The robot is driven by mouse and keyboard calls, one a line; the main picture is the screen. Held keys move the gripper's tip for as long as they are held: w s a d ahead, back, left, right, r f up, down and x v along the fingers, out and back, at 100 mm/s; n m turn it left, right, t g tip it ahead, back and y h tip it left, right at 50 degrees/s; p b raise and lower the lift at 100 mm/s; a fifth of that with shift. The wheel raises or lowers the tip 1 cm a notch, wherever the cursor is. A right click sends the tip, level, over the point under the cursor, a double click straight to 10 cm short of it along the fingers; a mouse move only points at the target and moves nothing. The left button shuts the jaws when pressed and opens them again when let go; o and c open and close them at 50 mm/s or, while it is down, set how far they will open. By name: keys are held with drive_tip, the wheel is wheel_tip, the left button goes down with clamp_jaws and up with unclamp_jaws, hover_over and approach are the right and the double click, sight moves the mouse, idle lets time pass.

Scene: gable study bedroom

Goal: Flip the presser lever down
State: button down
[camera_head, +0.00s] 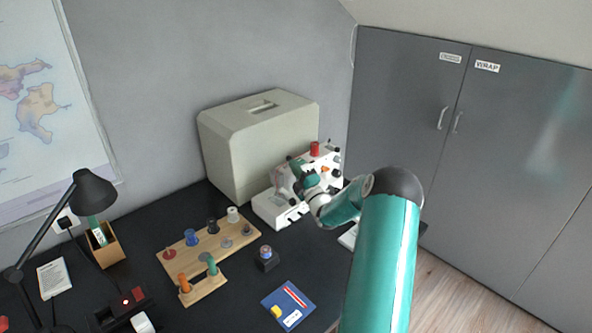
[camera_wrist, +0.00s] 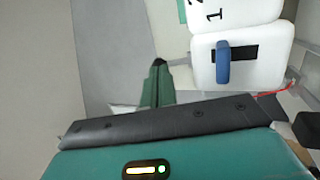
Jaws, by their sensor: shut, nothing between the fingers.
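The white sewing machine (camera_head: 283,203) stands on the dark desk in the head view, partly hidden by my arm. In the wrist view its white body (camera_wrist: 262,75) fills the upper right. A blue lever (camera_wrist: 223,62) hangs over a black slot there, under printed digits; I cannot tell for sure that it is the presser lever. My gripper (camera_wrist: 157,80) is shut and empty, left of the blue lever and apart from it in the picture. In the head view my gripper (camera_head: 300,172) is at the machine, too small to tell whether it touches.
A beige case (camera_head: 255,145) stands behind the machine. A wooden spool rack (camera_head: 208,250) and a blue card (camera_head: 288,306) lie in front. A black lamp (camera_head: 90,192) is at the left. Grey cupboards (camera_head: 405,110) stand at the right.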

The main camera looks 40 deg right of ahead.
sight(288, 158)
drive_tip(key=shift+w+r+g, duration=0.1)
drive_tip(key=shift+r+g, duration=0.15)
drive_tip(key=shift+g, duration=0.15)
drive_tip(key=g, duration=0.1)
drive_tip(key=w+r+n+g, duration=0.1)
drive_tip(key=g, duration=0.1)
drive_tip(key=shift+a+r, duration=0.1)
drive_tip(key=shift+r, duration=0.2)
drive_tip(key=g, duration=0.1)
drive_tip(key=w+r+g+y, duration=0.1)
drive_tip(key=g, duration=0.1)
drive_tip(key=shift+w, duration=0.6)
drive_tip(key=shift+s, duration=0.1)
drive_tip(key=shift+r, duration=0.1)
